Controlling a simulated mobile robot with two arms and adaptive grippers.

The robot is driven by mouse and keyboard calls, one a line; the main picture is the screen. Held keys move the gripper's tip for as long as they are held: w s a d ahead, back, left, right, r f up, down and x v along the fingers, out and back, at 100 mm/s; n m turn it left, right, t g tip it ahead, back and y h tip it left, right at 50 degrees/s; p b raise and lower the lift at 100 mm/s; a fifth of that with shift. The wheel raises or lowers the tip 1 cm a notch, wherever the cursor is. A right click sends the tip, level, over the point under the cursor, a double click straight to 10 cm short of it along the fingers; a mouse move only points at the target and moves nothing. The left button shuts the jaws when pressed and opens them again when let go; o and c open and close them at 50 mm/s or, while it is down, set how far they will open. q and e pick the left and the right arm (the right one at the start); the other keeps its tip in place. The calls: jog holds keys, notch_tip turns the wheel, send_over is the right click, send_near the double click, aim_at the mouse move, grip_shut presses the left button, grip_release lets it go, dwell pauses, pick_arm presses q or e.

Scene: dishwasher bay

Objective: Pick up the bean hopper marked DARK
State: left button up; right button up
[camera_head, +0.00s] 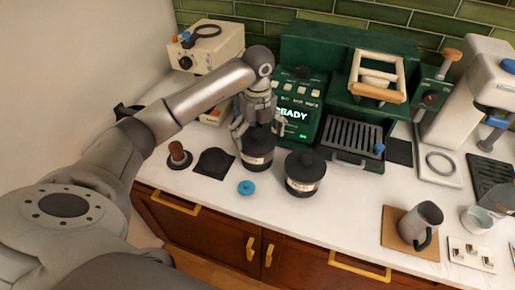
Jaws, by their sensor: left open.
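Two dark canisters with black lids and pale label bands stand on the white counter: the left hopper (258,153) and the right hopper (304,175). The lettering is too small to read, so I cannot tell which is marked DARK. My left gripper (259,132) is open above the left hopper, with its fingers spread to either side of the lid. I cannot tell whether they touch it. The right hopper stands apart, to the front right. My right gripper is not in view.
A tamper (179,156), a black mat (213,163) and a blue knob-like piece (246,188) lie near the hoppers. The green espresso machine (302,85) stands behind. A metal pitcher (420,225) stands at the right. The counter (345,212) before the machine is clear.

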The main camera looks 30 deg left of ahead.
aim_at(256, 141)
pick_arm(q)
jog(key=f, duration=0.1)
jog(key=f+p, duration=0.1)
jog(key=f, duration=0.1)
jog(key=shift+s+f+p, duration=0.15)
jog(key=shift+s+p, duration=0.15)
jog(key=shift+s, duration=0.1)
jog(key=shift+f, duration=0.3)
jog(key=shift+w+a+f, duration=0.1)
jog(key=shift+w+f, duration=0.15)
jog(key=shift+w, duration=0.05)
jog(key=shift+r, duration=0.1)
jog(key=c, duration=1)
jog(key=shift+r, duration=0.1)
jog(key=shift+c, duration=0.4)
jog(key=shift+r, duration=0.1)
